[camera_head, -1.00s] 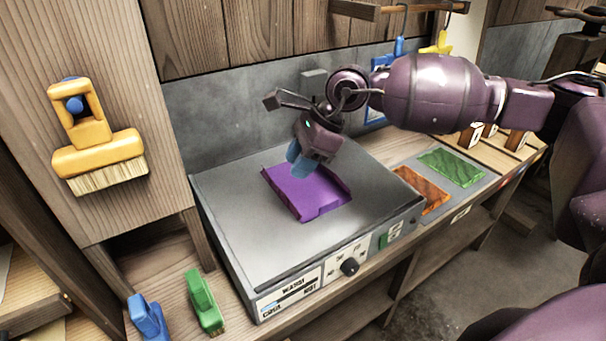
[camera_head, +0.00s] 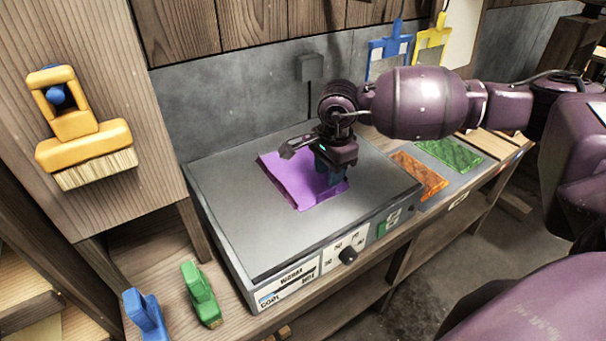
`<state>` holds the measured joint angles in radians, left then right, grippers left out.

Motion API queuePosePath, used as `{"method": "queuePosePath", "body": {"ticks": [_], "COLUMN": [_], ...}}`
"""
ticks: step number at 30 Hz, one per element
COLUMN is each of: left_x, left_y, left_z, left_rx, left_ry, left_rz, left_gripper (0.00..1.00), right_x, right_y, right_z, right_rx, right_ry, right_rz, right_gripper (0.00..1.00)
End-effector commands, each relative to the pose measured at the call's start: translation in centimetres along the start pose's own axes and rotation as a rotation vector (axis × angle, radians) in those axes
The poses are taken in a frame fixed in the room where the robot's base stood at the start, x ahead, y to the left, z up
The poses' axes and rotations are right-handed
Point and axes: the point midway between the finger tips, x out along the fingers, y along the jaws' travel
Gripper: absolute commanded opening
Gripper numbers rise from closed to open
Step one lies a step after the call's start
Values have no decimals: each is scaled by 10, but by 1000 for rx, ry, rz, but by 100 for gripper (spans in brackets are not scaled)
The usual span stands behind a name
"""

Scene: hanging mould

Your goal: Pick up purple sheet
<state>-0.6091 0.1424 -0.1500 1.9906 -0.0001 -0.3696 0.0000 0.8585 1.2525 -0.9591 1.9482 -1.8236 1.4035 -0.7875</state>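The purple sheet (camera_head: 290,181) lies on the grey top of the warming plate (camera_head: 250,225), with its left part bare to view. My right gripper (camera_head: 330,180) points down over the right part of the sheet. Its blue fingertips are at or just above the sheet's surface and hide some of it. I cannot tell whether the fingers are open or shut, or whether they touch the sheet. My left gripper is not in view.
An orange sheet (camera_head: 418,175) and a green sheet (camera_head: 449,153) lie on the bench to the right. A yellow brush (camera_head: 85,140) hangs on the left panel.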

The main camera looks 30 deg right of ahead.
Motion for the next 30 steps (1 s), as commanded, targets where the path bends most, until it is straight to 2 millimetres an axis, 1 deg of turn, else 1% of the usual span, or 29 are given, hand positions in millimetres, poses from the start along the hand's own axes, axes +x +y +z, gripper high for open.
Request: {"method": "queuePosePath", "body": {"ticks": [5,9,12,14,16,21,22,23,28,29,30], "left_x": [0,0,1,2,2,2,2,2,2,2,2], "left_y": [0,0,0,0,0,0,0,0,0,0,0], "left_z": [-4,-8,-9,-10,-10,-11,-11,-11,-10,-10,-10], "left_rx": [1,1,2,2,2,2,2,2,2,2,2], "left_ry": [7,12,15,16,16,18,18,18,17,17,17], "left_rz": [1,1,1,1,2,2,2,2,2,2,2], "left_gripper": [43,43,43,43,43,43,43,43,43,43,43], "right_x": [11,29,43,49,52,52,52,52,52,52,52], "right_y": [3,8,8,8,8,8,8,8,8,8,8], "right_z": [2,4,4,4,4,4,4,4,4,4,4], "right_rx": [0,0,2,1,1,1,1,1,1,1,1], "right_ry": [-2,-1,-2,-2,-1,-1,-1,-1,-1,-1,-1], "right_rz": [2,3,1,2,1,0,0,0,0,0,0], "right_gripper": [35,35,35,35,35,35,34,29,3,0,0]}}
